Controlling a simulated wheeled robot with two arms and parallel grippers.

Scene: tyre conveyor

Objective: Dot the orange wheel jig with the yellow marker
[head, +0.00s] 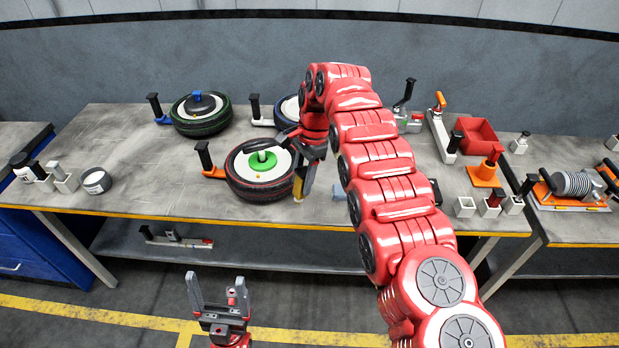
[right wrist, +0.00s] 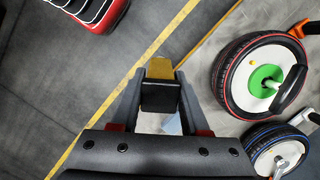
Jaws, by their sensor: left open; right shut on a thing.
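The orange wheel jig holds a black tyre (head: 238,180) with a red ring, a white face and a green hub; its orange handle (head: 204,156) stands at its left. The tyre also shows in the right wrist view (right wrist: 226,85), with a small yellow-orange spot on its white face. My right gripper (head: 308,160) is shut on the yellow marker (head: 298,190), just right of the tyre. In the right wrist view the marker's yellow end (right wrist: 160,68) points away from the gripper, apart from the tyre. My left gripper (head: 217,285) is open and empty, low before the table.
A blue-handled wheel jig (head: 200,115) stands behind left, and a white-handled one (head: 262,118) behind, partly hidden by my right arm. A red bin (head: 476,136) and small holders stand right.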

